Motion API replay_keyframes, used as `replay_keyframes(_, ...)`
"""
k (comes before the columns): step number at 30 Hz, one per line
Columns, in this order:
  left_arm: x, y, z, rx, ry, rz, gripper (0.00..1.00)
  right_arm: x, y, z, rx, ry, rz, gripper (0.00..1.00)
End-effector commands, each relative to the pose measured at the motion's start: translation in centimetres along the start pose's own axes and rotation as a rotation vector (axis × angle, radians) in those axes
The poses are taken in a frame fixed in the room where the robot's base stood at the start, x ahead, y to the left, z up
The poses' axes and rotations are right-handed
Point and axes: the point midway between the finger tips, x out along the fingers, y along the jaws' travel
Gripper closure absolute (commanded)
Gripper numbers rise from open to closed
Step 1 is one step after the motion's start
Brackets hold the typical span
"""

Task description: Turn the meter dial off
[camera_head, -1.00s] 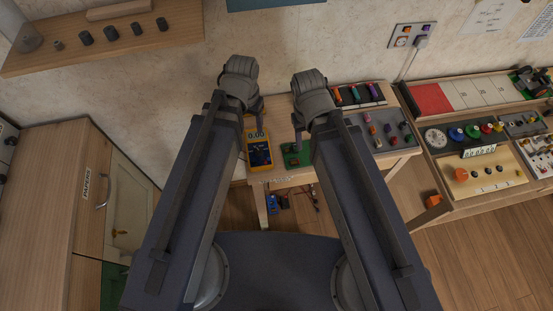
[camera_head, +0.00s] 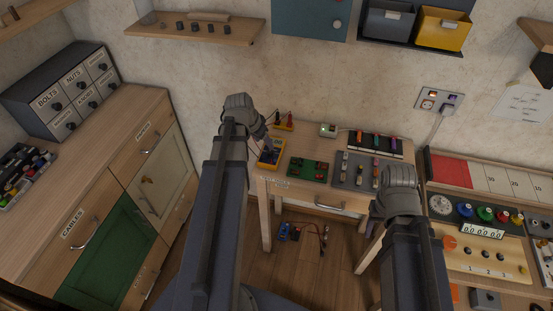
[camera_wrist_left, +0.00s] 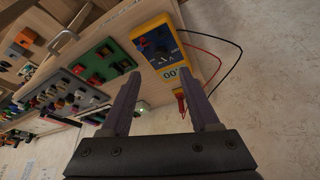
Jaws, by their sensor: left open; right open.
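The yellow multimeter (camera_head: 270,153) lies on the left end of the small wooden table, partly behind my left forearm. In the left wrist view the meter (camera_wrist_left: 161,50) shows its dark face, round dial (camera_wrist_left: 161,52) and a lit display (camera_wrist_left: 171,73). The exact dial setting is too small to read. My left gripper (camera_wrist_left: 165,95) is open and empty, with its fingers apart short of the meter.
A green board (camera_head: 308,169) and a grey panel with knobs (camera_head: 356,170) lie right of the meter. Red and black leads (camera_wrist_left: 205,38) run from the meter. A drawer cabinet (camera_head: 120,190) stands left; a workbench (camera_head: 490,235) stands right.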

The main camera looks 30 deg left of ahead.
Motion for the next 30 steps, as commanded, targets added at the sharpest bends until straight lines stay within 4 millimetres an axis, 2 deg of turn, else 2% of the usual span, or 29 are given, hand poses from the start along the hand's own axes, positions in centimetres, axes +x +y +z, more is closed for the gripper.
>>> replay_keyframes(8, 0.7, 0.0, 0.0, 0.0, 0.0, 0.0, 0.38, 0.6, -0.1, -0.1, 0.0, 0.0, 0.0, 0.46)
replay_keyframes(14, 2.6, 0.0, 0.1, 0.001, 0.0, 0.0, 0.38, 2.4, -0.2, -0.1, 0.0, 0.0, 0.0, 0.46)
replay_keyframes(24, 7.1, 0.0, 0.1, 0.0, 0.0, 0.0, 0.38, 6.5, -0.6, -0.4, 0.0, 0.0, 0.0, 0.46)
replay_keyframes(30, 7.9, 0.0, 0.0, 0.0, 0.0, 0.0, 0.38, 7.3, -0.7, -0.4, 0.0, 0.0, 0.0, 0.46)
